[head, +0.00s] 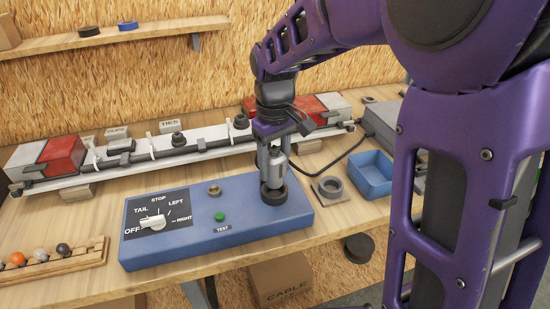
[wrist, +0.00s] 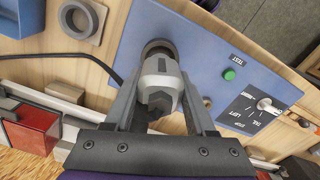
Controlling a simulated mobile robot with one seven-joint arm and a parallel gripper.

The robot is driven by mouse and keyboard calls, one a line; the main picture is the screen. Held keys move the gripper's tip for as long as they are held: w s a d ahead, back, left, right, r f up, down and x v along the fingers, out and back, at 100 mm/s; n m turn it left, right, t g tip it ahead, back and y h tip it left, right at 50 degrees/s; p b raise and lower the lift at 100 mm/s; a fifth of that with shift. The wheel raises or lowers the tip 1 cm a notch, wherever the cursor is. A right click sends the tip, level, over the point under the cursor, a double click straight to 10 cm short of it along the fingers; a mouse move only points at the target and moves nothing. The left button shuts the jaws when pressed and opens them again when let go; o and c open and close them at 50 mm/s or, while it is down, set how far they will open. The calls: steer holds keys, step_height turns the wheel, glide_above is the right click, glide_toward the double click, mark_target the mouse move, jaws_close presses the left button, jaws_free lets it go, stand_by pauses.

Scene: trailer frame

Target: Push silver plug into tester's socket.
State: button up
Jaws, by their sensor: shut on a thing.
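The silver plug (head: 278,165) is upright between the fingers of my gripper (head: 271,162), above the right end of the blue tester (head: 240,208). The dark round socket (head: 273,195) is directly below the plug. In the wrist view, my gripper (wrist: 160,108) is shut on the grey plug (wrist: 160,80), with one finger on each side. The plug's front end meets or overlaps the dark socket ring (wrist: 157,48); how deep it sits is hidden. The tester's face (wrist: 205,60) also shows there.
A grey ring holder (head: 331,188) and a blue tray (head: 371,174) stand right of the tester. The tester has a knob (head: 157,221) and green button (head: 220,216). A light bar with red lamps (head: 62,154) lies behind. A ball rack (head: 55,258) is at the left.

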stand_by(0.4)
steer(key=shift+f, duration=0.3)
steer(key=shift+f, duration=0.2)
steer(key=shift+f+b, duration=0.35)
steer(key=shift+b, duration=0.05)
steer(key=shift+f, duration=0.15)
stand_by(0.3)
steer(key=shift+f+b, duration=0.3)
steer(key=shift+f, duration=0.15)
steer(key=shift+f+b, duration=0.4)
steer(key=shift+f, duration=0.3)
stand_by(0.4)
